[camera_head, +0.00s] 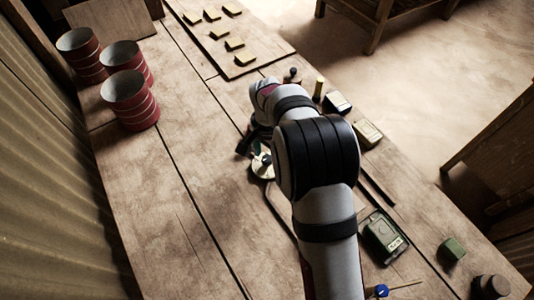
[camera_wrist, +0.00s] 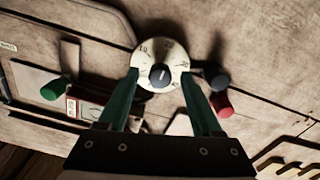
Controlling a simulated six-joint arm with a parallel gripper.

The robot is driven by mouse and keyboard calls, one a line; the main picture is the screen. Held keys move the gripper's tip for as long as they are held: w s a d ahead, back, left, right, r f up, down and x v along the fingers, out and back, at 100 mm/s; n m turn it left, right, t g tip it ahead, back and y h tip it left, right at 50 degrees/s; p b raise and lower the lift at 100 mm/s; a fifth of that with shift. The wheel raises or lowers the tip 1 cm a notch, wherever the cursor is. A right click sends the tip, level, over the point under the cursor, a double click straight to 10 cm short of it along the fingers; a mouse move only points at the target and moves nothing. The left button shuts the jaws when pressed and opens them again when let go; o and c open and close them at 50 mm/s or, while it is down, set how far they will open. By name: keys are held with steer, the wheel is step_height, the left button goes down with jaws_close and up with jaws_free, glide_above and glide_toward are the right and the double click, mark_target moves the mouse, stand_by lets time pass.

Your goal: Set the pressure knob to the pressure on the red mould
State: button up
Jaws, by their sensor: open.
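The pressure knob (camera_wrist: 160,65) is a round cream dial with dark marks around its rim and a dark centre grip with a pale line. In the wrist view it lies between the tips of my open gripper (camera_wrist: 159,76); I cannot tell whether the fingers touch it. In the head view the pale dial (camera_head: 262,163) is partly hidden by my arm. A reddish piece with a small white label (camera_wrist: 72,106) lies left of my fingers in the wrist view. It may be the red mould; its number is too small to read.
A green-tipped handle (camera_wrist: 55,90) is left of the dial; a dark knob (camera_wrist: 215,77) and a red cylinder (camera_wrist: 222,104) are close on its right. Red-banded cans (camera_head: 130,98) and a board of small tiles (camera_head: 236,45) stand farther off. The left tabletop is mostly clear.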

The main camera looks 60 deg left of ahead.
mark_target(267, 159)
step_height(267, 159, up, 16)
stand_by(0.3)
steer(key=shift+f, duration=0.1)
